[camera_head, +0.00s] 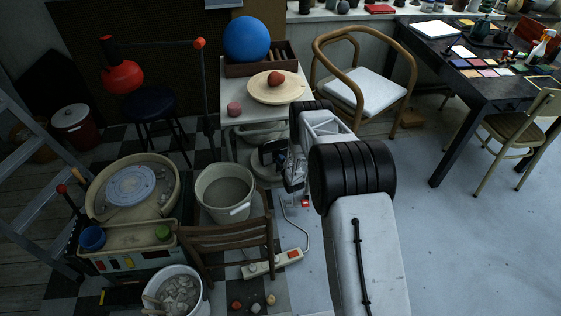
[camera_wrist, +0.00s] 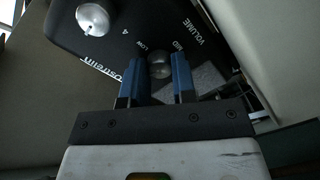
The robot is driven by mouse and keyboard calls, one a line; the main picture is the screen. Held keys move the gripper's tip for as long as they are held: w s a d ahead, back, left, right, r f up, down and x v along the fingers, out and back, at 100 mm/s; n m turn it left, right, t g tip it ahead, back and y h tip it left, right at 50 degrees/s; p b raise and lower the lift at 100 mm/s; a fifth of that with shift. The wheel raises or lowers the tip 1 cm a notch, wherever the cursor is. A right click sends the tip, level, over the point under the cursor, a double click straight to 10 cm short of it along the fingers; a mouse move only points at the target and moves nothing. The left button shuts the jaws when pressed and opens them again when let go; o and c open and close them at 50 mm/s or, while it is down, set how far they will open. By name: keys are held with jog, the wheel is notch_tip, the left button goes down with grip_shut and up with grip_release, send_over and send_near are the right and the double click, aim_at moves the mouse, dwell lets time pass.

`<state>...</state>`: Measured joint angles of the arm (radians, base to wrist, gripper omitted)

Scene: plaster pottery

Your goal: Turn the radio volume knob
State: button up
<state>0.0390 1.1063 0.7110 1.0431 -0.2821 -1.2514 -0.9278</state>
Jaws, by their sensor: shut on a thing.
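The radio's dark panel (camera_wrist: 118,42) fills the upper part of the wrist view, with the words VOLUME, LOW and MID printed on it. A second, larger silver knob (camera_wrist: 93,18) is at the upper left of the panel, apart from my fingers. In the head view my gripper (camera_head: 290,175) reaches down beside the small white table, and my arm hides much there. The knob cannot be made out in that view.
The white table (camera_head: 238,112) bears a blue ball (camera_head: 246,40) and a round board (camera_head: 276,95). A wooden chair (camera_head: 226,242), a bucket (camera_head: 225,190) and a power strip (camera_head: 272,264) are close on the left and below. The floor (camera_head: 455,240) at right is clear.

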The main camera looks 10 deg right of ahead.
jog(key=n, duration=0.3)
jog(key=shift+n, duration=0.3)
dwell(0.4)
jog(key=o, duration=0.9)
jog(key=shift+s, duration=0.15)
jog(key=shift+v, duration=3.8)
